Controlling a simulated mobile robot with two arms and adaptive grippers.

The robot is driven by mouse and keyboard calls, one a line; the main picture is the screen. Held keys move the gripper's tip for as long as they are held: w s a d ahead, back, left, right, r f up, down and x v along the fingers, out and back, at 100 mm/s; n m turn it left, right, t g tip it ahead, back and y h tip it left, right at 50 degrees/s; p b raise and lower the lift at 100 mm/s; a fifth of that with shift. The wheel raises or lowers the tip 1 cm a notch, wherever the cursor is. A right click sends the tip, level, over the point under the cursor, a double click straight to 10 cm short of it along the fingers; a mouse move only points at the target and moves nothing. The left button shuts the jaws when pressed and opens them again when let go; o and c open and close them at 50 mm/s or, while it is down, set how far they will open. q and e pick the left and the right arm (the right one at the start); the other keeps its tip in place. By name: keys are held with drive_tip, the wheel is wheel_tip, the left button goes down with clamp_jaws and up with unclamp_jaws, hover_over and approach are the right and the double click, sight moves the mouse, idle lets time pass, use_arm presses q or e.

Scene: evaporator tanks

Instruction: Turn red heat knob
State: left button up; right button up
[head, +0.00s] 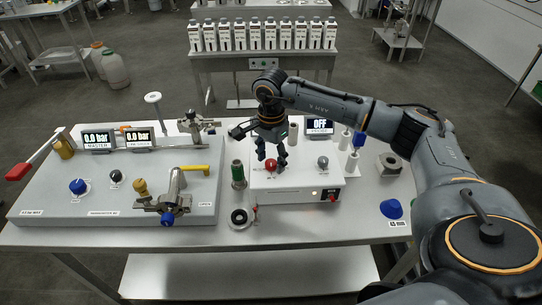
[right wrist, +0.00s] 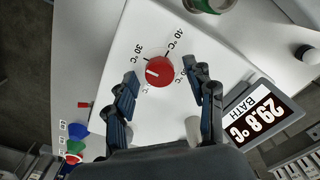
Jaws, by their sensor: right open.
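The red heat knob (head: 270,165) is on the top of a white box (head: 315,188) at the table's middle. In the right wrist view the round red knob (right wrist: 159,71) has a white pointer line, with 30 °C and 40 °C marks printed around it. My right gripper (head: 272,158) is over the knob, pointing down. Its two fingers (right wrist: 162,76) are open, one on each side of the knob in the wrist view. I cannot tell whether they touch it. My left gripper is not in view.
A grey knob (head: 323,162) is right of the red knob. A green-topped cylinder (head: 238,175) stands close left of the box. A valve panel (head: 115,208) fills the table's left.

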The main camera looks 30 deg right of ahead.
drive_tip(key=shift+c, duration=1.2)
clamp_jaws()
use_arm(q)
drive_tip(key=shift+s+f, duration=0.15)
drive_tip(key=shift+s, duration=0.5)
